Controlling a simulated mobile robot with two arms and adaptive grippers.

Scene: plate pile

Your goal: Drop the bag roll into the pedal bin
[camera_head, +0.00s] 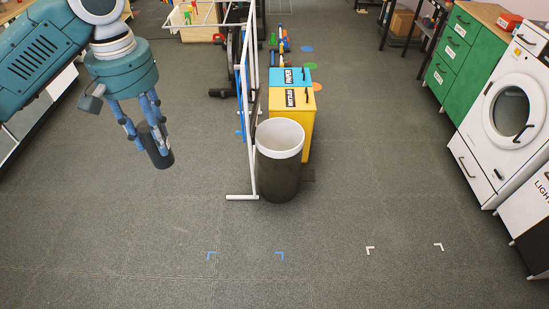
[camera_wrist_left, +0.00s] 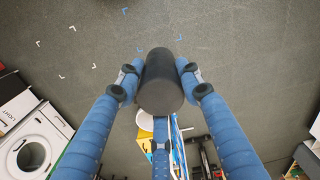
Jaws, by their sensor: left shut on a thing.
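The bag roll is a dark grey cylinder (camera_head: 158,152), tilted and held in the air at the left of the head view. My left gripper (camera_head: 147,128) is shut on it. In the left wrist view the roll (camera_wrist_left: 161,82) sits between the blue fingers, and its near end faces the camera. The bin (camera_head: 278,178) is a dark open-topped cylinder with a white rim, standing on the floor to the right of the roll. No lid shows on it, and I cannot see a pedal. My right gripper is in neither view.
A white frame (camera_head: 241,120) stands between my left gripper and the bin. Behind the bin is a yellow box (camera_head: 308,130) with a blue one beyond. A washing machine (camera_head: 515,115) and green cabinets (camera_head: 468,65) line the right. The front floor is clear.

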